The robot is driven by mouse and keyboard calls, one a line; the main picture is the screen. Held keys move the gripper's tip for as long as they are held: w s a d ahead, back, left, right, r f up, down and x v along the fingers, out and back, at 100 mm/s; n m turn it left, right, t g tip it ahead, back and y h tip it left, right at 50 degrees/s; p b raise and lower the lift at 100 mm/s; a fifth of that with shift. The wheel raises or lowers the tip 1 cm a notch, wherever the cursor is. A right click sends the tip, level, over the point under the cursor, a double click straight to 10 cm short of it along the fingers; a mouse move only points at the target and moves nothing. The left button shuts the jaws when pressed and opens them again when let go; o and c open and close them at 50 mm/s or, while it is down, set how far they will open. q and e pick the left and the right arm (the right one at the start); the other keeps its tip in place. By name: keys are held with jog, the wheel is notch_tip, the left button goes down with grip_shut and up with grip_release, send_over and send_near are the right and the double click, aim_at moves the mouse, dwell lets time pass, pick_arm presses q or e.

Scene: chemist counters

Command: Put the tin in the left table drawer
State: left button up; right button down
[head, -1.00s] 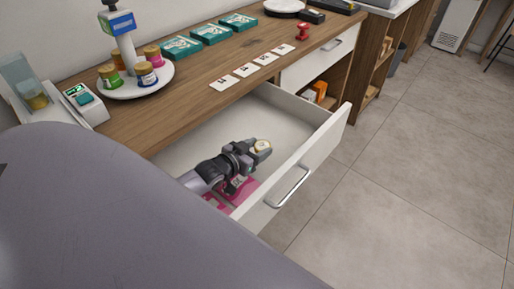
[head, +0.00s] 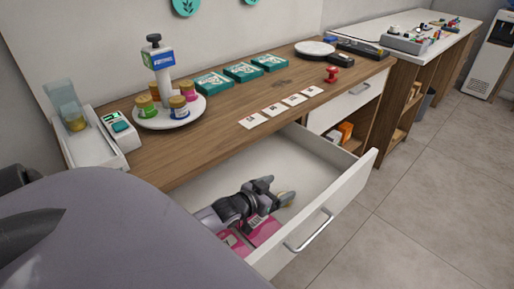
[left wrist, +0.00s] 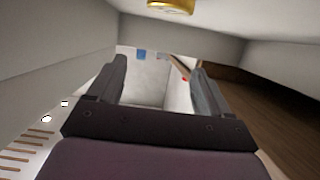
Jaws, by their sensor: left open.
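The left table drawer (head: 345,192) is pulled out below the wooden counter, its white front with a metal handle facing the floor side. My left gripper (head: 277,191) reaches into the drawer with its fingers spread. The tin (head: 288,199), small with a gold lid, shows at the fingertips, partly hidden by a finger. In the left wrist view the tin (left wrist: 171,5) is cut off at the top edge, and the gap between the open fingers (left wrist: 160,80) looks empty. I cannot tell whether the tin touches the drawer floor. My right gripper is not in view.
Pink packs (head: 262,232) lie in the drawer under my left gripper. On the counter are a white round tray (head: 190,119) with several jars, teal boxes (head: 243,72), white cards (head: 273,109) and a red stamp (head: 331,75). The drawer's far part is clear.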

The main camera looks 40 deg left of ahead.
pick_arm(q)
jog(key=p+v, duration=0.1)
jog(key=v, duration=0.9)
jog(key=shift+s+r, duration=0.15)
jog(key=shift+s, duration=0.1)
